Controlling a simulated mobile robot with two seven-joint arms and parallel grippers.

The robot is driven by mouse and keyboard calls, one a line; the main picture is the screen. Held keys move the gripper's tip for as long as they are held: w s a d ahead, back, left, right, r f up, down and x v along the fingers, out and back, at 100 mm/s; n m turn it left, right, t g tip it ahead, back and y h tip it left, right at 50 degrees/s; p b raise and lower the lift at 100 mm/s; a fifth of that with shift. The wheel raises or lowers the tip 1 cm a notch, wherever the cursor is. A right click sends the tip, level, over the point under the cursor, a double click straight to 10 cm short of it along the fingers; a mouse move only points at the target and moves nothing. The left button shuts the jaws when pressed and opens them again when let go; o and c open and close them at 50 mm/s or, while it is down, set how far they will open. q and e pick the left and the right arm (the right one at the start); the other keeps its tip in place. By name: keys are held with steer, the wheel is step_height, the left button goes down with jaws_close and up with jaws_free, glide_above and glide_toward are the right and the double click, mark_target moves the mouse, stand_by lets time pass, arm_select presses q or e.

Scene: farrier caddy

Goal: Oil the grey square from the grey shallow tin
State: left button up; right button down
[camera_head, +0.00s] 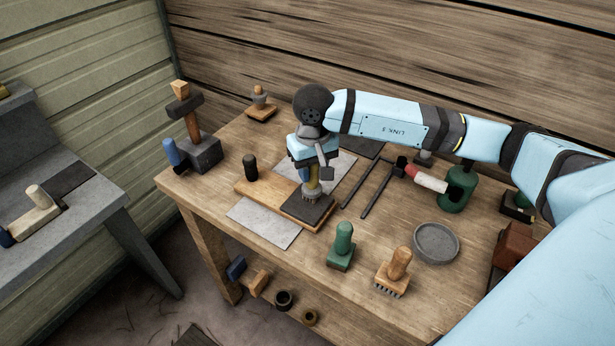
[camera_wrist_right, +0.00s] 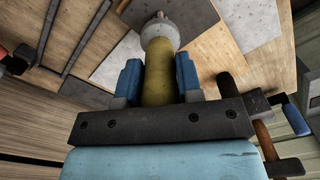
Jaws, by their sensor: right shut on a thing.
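My right gripper (camera_head: 310,172) is shut on the yellow-olive handle of a brush (camera_head: 313,190). In the right wrist view the brush handle (camera_wrist_right: 158,75) stands between the blue fingers, with a pale round end beyond it. The brush points down at a dark grey square (camera_head: 316,214) on a wooden board; I cannot tell whether its bristles touch. The dark square also shows in the right wrist view (camera_wrist_right: 190,18). The grey shallow tin (camera_head: 436,243) stands apart at the table's right. Its inside looks grey. My left gripper is out of view.
Pale grey sheets (camera_head: 264,222) lie around the board. A dark cylinder (camera_head: 250,167) stands on the left. Tongs (camera_head: 378,190) and a green can (camera_head: 458,188) are to the right.

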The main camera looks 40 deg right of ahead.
steer(key=shift+w+d, duration=0.1)
steer(key=shift+d, duration=0.2)
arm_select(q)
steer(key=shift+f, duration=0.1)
